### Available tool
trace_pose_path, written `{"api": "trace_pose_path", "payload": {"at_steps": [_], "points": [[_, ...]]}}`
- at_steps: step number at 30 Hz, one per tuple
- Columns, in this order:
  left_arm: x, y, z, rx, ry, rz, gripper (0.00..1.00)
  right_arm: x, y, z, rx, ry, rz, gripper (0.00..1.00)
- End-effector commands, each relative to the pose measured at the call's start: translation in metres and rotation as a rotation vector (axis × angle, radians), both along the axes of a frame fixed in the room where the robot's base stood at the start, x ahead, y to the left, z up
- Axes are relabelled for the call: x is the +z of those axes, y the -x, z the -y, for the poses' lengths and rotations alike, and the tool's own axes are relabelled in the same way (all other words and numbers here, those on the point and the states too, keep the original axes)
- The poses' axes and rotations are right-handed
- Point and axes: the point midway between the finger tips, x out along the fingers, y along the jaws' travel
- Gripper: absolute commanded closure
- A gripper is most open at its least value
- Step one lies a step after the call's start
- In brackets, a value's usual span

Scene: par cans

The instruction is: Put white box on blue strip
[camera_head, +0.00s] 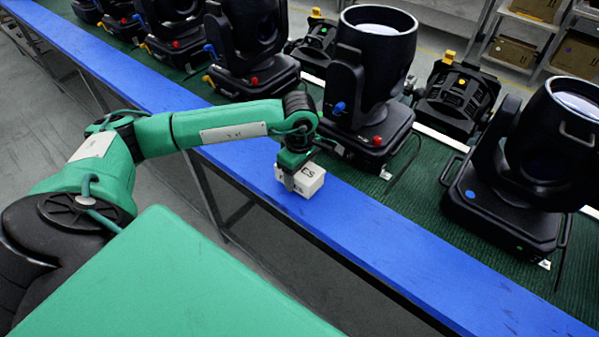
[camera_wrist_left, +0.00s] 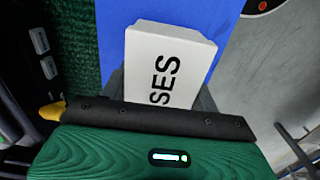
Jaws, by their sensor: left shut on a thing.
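The white box (camera_head: 308,179) has black lettering and is at the near edge of the blue strip (camera_head: 385,234) in the head view. My left gripper (camera_head: 294,180) is shut on the white box. In the left wrist view the white box (camera_wrist_left: 165,65) shows in front of the gripper, with the blue strip (camera_wrist_left: 200,15) beyond it. I cannot tell if the box touches the strip or is held just above it. My right gripper is not in view.
Several black stage lights stand on the green surface (camera_head: 420,210) behind the strip, one close behind the box (camera_head: 370,90) and another at right (camera_head: 530,160). The strip is clear on both sides of the box. Cardboard boxes (camera_head: 515,50) sit on a shelf at back right.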

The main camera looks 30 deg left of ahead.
Motion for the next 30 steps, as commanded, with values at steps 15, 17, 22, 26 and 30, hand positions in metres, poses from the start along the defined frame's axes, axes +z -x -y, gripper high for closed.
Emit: {"api": "trace_pose_path", "payload": {"at_steps": [15, 17, 22, 26, 30], "points": [[-0.014, 0.0, 0.0, 0.0, 0.0, 0.001, 0.32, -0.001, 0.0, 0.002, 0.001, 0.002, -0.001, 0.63], [-0.014, 0.0, 0.0, 0.0, 0.0, 0.001, 0.21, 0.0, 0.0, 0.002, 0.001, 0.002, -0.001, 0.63], [-0.014, 0.0, 0.0, 0.0, 0.0, 0.0, 0.17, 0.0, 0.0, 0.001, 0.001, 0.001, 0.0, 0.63], [-0.013, 0.0, 0.0, 0.0, 0.0, 0.001, 0.17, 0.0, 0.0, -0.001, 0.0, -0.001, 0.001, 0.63], [-0.007, 0.0, 0.0, 0.0, 0.0, 0.001, 0.17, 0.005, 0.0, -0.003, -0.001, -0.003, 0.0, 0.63]]}}
